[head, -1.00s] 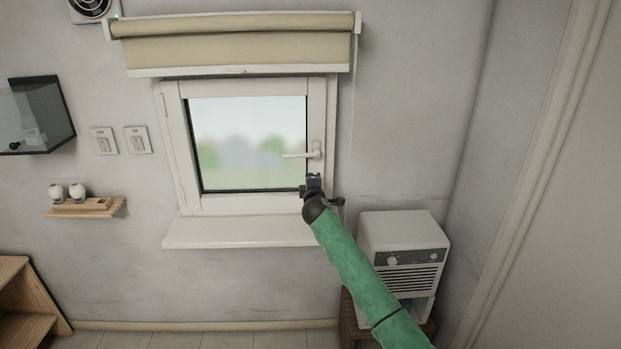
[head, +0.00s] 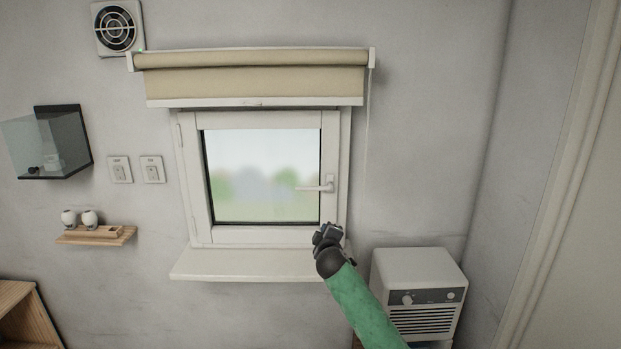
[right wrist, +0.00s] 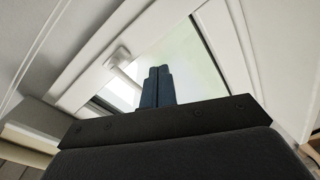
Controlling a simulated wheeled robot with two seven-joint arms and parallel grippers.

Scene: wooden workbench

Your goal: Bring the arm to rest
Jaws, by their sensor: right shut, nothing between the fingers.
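My right arm, with a green sleeve, comes up from the bottom of the head view. Its dark right gripper (head: 327,232) is in front of the lower right corner of the white window frame, below the window handle (head: 318,188). In the right wrist view the two gripper fingers (right wrist: 157,86) are together with nothing between them. The window handle (right wrist: 119,58) shows there to the left of the fingers, apart from them. The window (head: 262,180) looks shut, with its handle lying level. My left gripper is not in view.
A white heater-like box (head: 418,292) stands right of the arm. The window sill (head: 245,265) juts out left of the gripper. A rolled beige blind (head: 255,80) hangs above the window. A small wooden shelf (head: 97,236) and a glass-sided wall box (head: 50,145) are at the left.

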